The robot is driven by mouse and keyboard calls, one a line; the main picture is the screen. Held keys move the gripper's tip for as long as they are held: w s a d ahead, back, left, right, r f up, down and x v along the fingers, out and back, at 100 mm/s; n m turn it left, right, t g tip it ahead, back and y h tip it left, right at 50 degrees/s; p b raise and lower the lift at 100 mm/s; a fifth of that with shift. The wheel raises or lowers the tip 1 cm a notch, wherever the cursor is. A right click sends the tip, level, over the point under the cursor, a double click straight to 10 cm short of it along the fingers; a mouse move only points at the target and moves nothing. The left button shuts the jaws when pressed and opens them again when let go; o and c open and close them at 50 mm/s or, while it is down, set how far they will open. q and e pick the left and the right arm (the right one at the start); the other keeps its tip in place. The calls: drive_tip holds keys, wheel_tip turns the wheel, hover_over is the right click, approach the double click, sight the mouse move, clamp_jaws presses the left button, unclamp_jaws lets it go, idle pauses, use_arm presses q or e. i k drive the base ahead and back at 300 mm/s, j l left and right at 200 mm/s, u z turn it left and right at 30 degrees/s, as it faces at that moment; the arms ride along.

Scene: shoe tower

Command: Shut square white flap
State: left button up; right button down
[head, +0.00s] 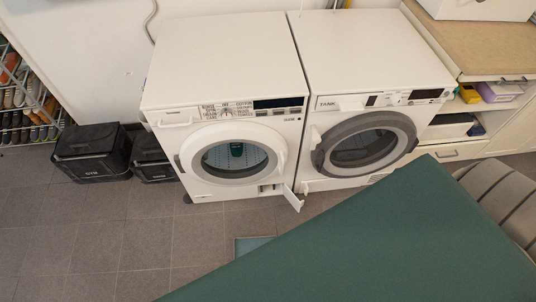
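The square white flap (293,198) is at the lower right corner of the left white washing machine (222,120). It stands open, sticking out from the machine's front toward the floor. To its left is a small opening (270,189) in the machine's base; its inside is too small to make out. Neither of my grippers is in view.
A second machine (375,100) with a grey-rimmed round door stands close on the right. A large green surface (380,250) fills the lower right foreground. Black boxes (92,152) and a shoe rack (28,105) are at left. Tiled floor (130,230) is clear at lower left.

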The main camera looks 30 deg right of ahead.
sight(294, 201)
drive_tip(key=l+u, duration=0.2)
drive_tip(key=l, duration=0.25)
drive_tip(key=k+l+u, duration=0.15)
drive_tip(key=l, duration=0.25)
drive_tip(key=l+u, duration=0.2)
drive_tip(key=l, duration=0.2)
drive_tip(key=k+l+u, duration=0.2)
drive_tip(key=l, duration=0.2)
drive_tip(key=k+l+u, duration=0.15)
drive_tip(key=l, duration=0.25)
drive_tip(key=k+l+u, duration=0.2)
drive_tip(key=l, duration=0.2)
drive_tip(key=k+l+u, duration=0.15)
drive_tip(key=l, duration=0.2)
drive_tip(key=i, duration=0.05)
